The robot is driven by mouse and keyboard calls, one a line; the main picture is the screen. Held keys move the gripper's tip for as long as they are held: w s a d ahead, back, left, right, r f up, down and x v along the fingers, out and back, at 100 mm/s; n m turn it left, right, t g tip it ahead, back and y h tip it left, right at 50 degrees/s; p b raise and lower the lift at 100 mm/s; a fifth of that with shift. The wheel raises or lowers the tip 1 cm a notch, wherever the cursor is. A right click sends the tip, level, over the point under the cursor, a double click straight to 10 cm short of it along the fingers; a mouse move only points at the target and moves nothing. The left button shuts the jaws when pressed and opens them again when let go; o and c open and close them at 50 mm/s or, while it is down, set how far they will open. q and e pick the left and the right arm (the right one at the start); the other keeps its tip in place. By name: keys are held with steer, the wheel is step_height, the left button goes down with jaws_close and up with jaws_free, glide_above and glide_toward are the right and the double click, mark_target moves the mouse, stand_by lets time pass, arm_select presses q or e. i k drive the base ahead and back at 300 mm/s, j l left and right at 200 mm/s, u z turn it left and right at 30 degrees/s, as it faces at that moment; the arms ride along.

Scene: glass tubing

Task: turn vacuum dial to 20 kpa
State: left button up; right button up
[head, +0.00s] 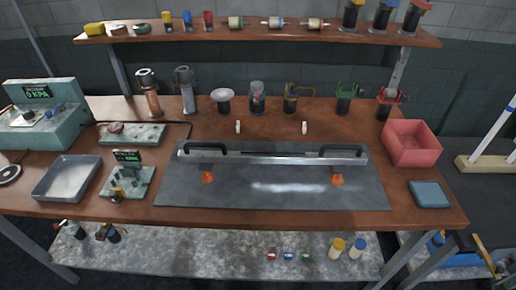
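The pale teal vacuum unit (66,132) stands at the far left end of the bench. Its dark display (37,92) shows green text that appears to read 0 KPA. On its sloped top are a blue knob (57,107) and a small round light part (28,115). Which of these is the vacuum dial is too small to tell for sure. Neither of my grippers shows in the head view, and nothing touches the unit.
A grey tray (67,178) and a smaller teal device with a display (127,184) stand in front of the unit. A dark hose (160,122) runs along the bench behind them. A long metal bar (270,156) lies on the dark mat (270,198).

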mark_target(27, 114)
steer(key=j+u, duration=0.1)
steer(key=u, duration=1.45)
steer(key=j+z, duration=0.1)
steer(key=z, duration=0.3)
steer(key=i+j+z, duration=0.15)
steer(key=z, duration=0.2)
steer(key=j+z, duration=0.15)
steer(key=z, duration=0.25)
